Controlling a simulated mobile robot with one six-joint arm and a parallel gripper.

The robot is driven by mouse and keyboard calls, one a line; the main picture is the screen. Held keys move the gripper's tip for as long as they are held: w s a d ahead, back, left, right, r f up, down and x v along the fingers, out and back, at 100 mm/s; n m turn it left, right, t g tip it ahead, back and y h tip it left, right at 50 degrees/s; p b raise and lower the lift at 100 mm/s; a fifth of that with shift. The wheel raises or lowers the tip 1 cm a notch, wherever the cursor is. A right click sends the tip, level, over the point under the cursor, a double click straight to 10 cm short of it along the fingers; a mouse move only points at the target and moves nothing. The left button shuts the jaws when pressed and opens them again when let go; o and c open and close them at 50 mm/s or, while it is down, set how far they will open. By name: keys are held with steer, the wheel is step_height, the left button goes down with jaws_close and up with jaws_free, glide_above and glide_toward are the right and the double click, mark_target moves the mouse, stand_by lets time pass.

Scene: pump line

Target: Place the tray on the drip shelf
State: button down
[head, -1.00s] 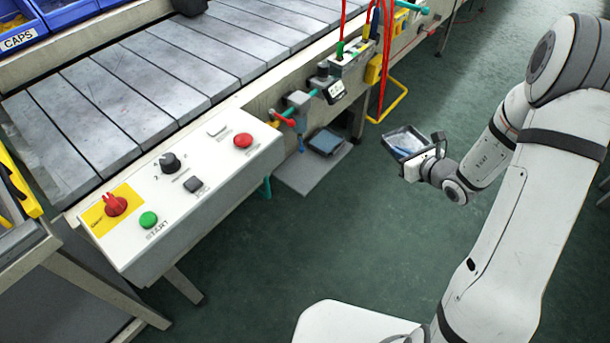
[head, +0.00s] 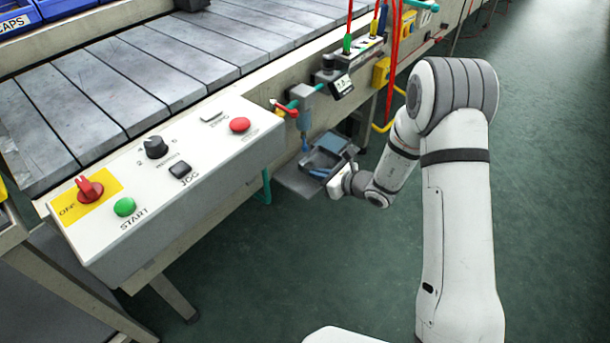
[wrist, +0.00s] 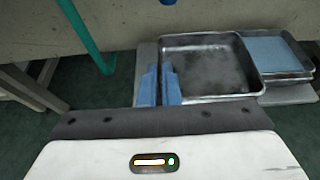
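A shallow grey metal tray (head: 322,162) is over the drip shelf (head: 290,178), a flat grey plate below the conveyor's side. In the wrist view the tray (wrist: 215,65) looks empty and roughly level. My gripper (wrist: 159,75) has its blue fingers closed on the tray's left wall, one on each side. In the head view the gripper's fingers are small and partly hidden by the tray. The shelf shows on both sides of the tray in the wrist view (wrist: 290,95). I cannot tell whether the tray touches the shelf.
A second tray with a light blue inside (wrist: 280,50) sits close by the held tray, at its right in the wrist view. A valve with a red handle (head: 284,108) and a blue-tipped pipe hang above the shelf. A teal pipe (wrist: 85,35) runs at the left. The green floor is open.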

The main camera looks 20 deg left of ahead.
mark_target(304, 173)
steer(key=a, duration=0.1)
steer(key=w+a, duration=0.1)
steer(key=a, duration=0.1)
steer(key=w+a, duration=0.1)
steer(key=a, duration=0.1)
steer(key=shift+w+a+b, duration=0.15)
steer(key=shift+a+b, duration=0.1)
steer(key=shift+b, duration=0.15)
steer(key=shift+f+b, duration=0.8)
steer(key=shift+f, duration=0.95)
steer(key=shift+f, duration=0.2)
steer(key=c, duration=1.6)
jaws_free()
steer(key=shift+c, duration=0.2)
steer(key=shift+r, duration=0.1)
